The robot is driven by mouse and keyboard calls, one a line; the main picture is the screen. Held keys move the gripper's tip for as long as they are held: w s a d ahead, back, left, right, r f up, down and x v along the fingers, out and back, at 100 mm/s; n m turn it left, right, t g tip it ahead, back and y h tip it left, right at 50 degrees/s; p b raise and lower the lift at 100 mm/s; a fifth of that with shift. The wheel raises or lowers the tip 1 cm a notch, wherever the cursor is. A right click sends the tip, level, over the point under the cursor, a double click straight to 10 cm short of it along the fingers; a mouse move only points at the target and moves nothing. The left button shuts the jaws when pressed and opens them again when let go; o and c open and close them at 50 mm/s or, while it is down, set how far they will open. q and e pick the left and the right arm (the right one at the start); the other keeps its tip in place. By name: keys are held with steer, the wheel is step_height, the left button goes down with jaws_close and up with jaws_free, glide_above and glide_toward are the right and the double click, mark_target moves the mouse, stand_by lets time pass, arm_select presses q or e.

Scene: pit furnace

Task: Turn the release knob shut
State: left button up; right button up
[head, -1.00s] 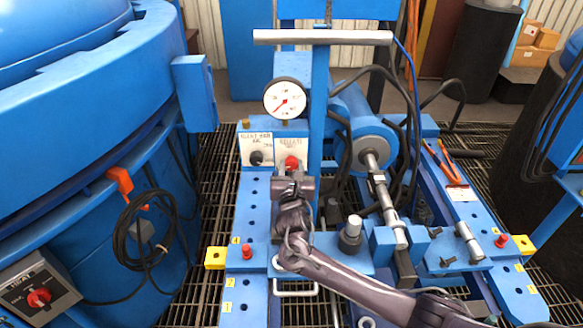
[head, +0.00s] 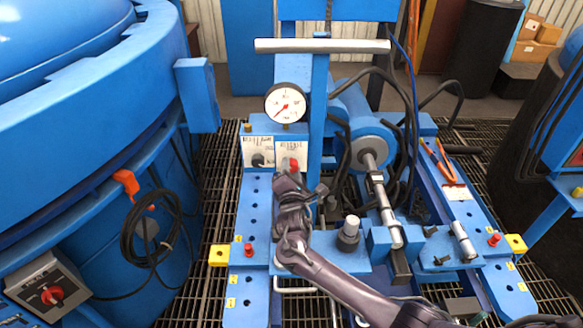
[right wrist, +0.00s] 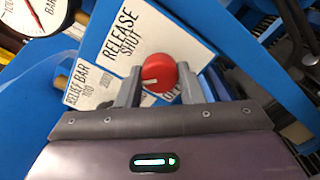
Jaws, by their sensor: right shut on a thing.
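The release knob (head: 294,164) is a round red knob on a white panel on the blue stand, below the gauge. In the right wrist view, the red knob (right wrist: 160,72) sits between the two grey fingers of my right gripper (right wrist: 159,84), which are shut on it. A pale mark on its lower left face points left and down. The label "RELEASE SHUT" (right wrist: 123,47) appears tilted beside it. In the head view my right gripper (head: 291,175) reaches the knob from below, tilted, and hides its lower part. My left gripper is not in view.
A pressure gauge (head: 285,103) stands above the panel, and a black relief knob (head: 258,159) is just left. A T-shaped handle bar (head: 322,46) rises close on the right. A blue cylinder (head: 362,130) and black hoses lie further right. The blue furnace wall (head: 70,130) stands left.

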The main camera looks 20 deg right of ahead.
steer(key=shift+m, duration=0.9)
steer(key=m, duration=0.3)
steer(key=shift+m+p, duration=0.3)
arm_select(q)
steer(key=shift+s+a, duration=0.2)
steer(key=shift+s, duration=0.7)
arm_select(e)
steer(key=shift+m, duration=1.8)
steer(key=o, duration=1)
